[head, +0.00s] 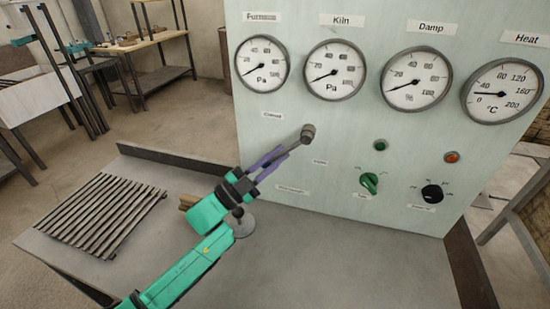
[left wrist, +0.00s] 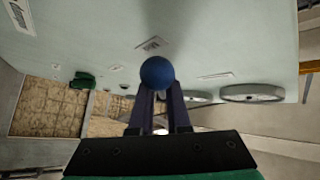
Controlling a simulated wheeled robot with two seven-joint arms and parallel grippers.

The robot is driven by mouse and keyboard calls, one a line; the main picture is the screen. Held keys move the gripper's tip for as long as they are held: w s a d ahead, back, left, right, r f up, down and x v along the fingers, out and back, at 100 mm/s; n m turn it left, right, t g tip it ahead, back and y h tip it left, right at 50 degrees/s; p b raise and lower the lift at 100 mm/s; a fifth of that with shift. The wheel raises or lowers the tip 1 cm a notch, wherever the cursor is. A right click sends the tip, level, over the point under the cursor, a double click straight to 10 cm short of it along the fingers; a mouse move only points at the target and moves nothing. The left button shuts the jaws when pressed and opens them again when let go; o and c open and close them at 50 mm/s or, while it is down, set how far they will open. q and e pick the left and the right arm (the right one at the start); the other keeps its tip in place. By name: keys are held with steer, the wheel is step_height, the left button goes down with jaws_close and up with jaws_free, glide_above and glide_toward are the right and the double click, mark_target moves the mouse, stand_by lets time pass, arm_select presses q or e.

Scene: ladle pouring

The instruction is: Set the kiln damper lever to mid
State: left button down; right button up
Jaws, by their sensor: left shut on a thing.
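The kiln damper lever shows in the head view as a grey hub (head: 308,131) on the pale green panel, with a short arm slanting down and left toward my gripper. A round blue knob (left wrist: 157,73) shows in the left wrist view, at the fingertips. My left gripper (head: 277,157) is shut on the lever, its purple fingers reaching up and right to it in front of the panel. The fingers also show in the left wrist view (left wrist: 159,98). In the head view the fingers mostly hide the knob. My right gripper is not in view.
The panel (head: 340,226) carries several round gauges (head: 335,70) above, small labels near the lever, a green knob (head: 369,183) and a black knob (head: 432,192) at right. A slatted grate (head: 102,213) lies on the grey bench at left. The bench front is clear.

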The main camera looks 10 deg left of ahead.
arm_select(q)
steer(key=c, duration=0.9)
jaws_free()
steer(key=shift+w, duration=0.1)
steer(key=b+v, duration=0.2)
steer(key=v, duration=1)
steer(key=shift+b, duration=0.3)
steer(key=shift+r, duration=0.15)
